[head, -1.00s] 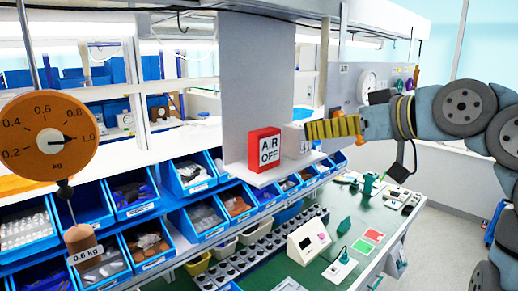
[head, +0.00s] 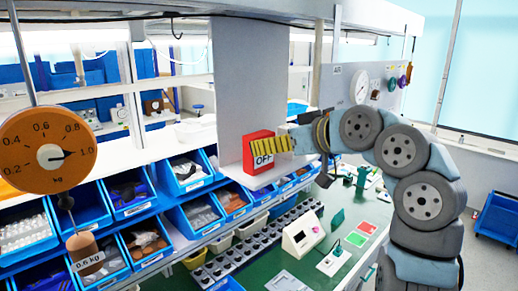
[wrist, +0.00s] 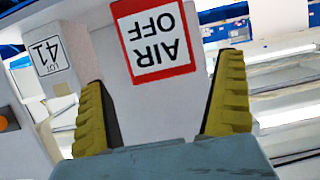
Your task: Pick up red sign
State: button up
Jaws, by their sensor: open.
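The red sign (head: 264,161) is a small red block with a white face reading AIR OFF. It stands upright on a white shelf (head: 262,181) against a grey panel. My gripper (head: 270,146) is at the sign, its yellow fingers covering the upper part of the face in the head view. In the wrist view the sign (wrist: 155,42) appears upside down, beyond and between the two spread fingertips. My gripper (wrist: 163,75) is open with nothing between its fingers. I cannot tell whether a finger touches the sign.
A white block marked LOT 41 (wrist: 48,57) stands beside the sign in the wrist view. Blue bins (head: 203,213) line the rack below the shelf. A green bench (head: 300,268) holds several devices. An orange dial scale (head: 48,155) hangs at left.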

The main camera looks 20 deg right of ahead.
jog(key=shift+p+x, duration=1.15)
jog(key=shift+x, duration=1.55)
jog(key=c, duration=1.1)
